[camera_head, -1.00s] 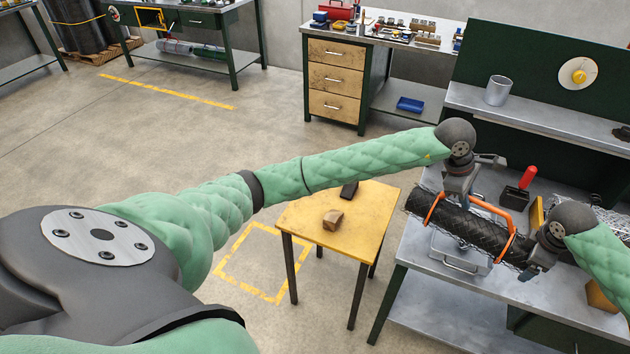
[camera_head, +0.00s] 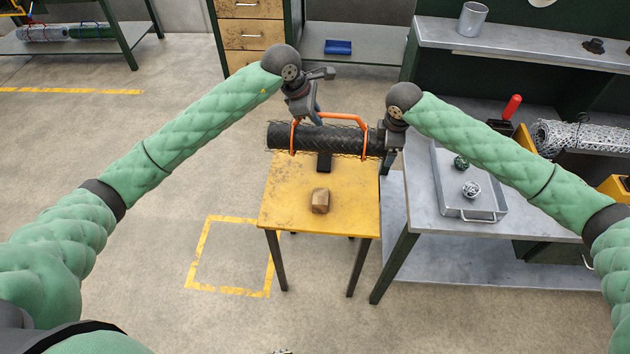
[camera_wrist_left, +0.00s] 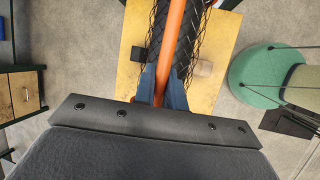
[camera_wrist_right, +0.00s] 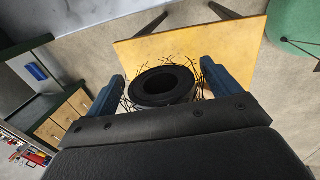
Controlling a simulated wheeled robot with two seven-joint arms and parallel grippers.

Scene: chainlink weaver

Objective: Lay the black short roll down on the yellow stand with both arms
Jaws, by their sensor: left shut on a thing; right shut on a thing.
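The black short roll (camera_head: 335,138) is a dark mesh cylinder with an orange handle frame (camera_head: 345,117) along it. It lies level over the far part of the yellow stand (camera_head: 283,200); I cannot tell whether it touches anything below. My left gripper (camera_head: 317,116) is shut on the orange handle from above; its blue fingers flank the handle in the left wrist view (camera_wrist_left: 162,88). My right gripper (camera_head: 381,146) is shut on the roll's right end, whose round opening (camera_wrist_right: 160,86) shows between its fingers in the right wrist view.
A black block (camera_head: 324,162) and a wooden block (camera_head: 320,200) are on the stand, the black one partly under the roll. A metal bench (camera_head: 425,205) with a grey tray (camera_head: 470,214) stands close at the right. Open floor lies at the left.

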